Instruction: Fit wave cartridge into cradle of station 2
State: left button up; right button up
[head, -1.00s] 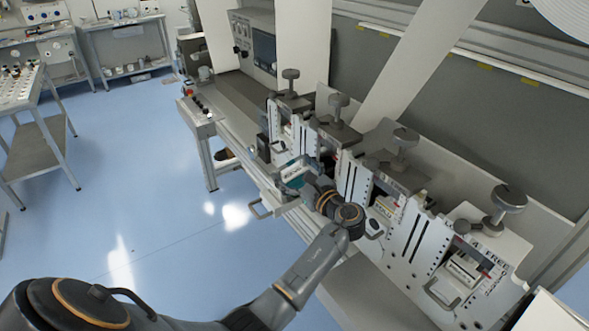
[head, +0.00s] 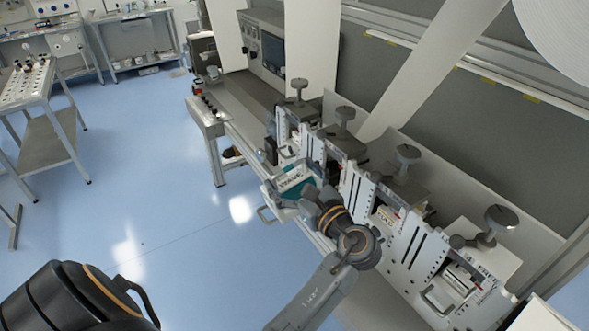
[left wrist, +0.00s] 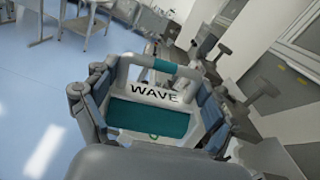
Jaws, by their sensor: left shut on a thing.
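The wave cartridge (head: 291,184) is a white and teal block with a handle bar. My left gripper (head: 309,194) is shut on it and holds it in front of the row of stations, towards the far end. In the left wrist view the label WAVE shows on the cartridge (left wrist: 155,94), between the two fingers (left wrist: 150,105). The cartridge looks tilted and outside any cradle. I cannot read which station is number 2, and the cradle behind the cartridge is largely hidden. My right gripper is not in view.
Several white slotted station plates stand in a row with grey knobs (head: 407,153) above. The nearest station (head: 455,283) holds a white block with a handle. A control box (head: 208,112) stands at the far end.

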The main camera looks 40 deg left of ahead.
aim_at(299, 168)
pick_arm(q)
jog(key=shift+s+d+r, duration=0.1)
jog(key=shift+s, duration=0.1)
jog(key=shift+m, duration=0.5)
jog(key=w+b, duration=0.1)
jog(key=w+a+f+b, duration=0.1)
jog(key=w, duration=0.1)
jog(key=w+f+b, duration=0.1)
jog(key=w, duration=0.1)
jog(key=shift+w+a, duration=0.2)
jog(key=shift+a, duration=0.1)
jog(key=w+a+f+m+b, duration=0.1)
jog(key=w+a+b, duration=0.1)
jog(key=w, duration=0.5)
jog(key=shift+a+f, duration=0.4)
jog(key=shift+a, duration=0.2)
notch_tip(299, 168, down, 6)
jog(key=b, duration=0.2)
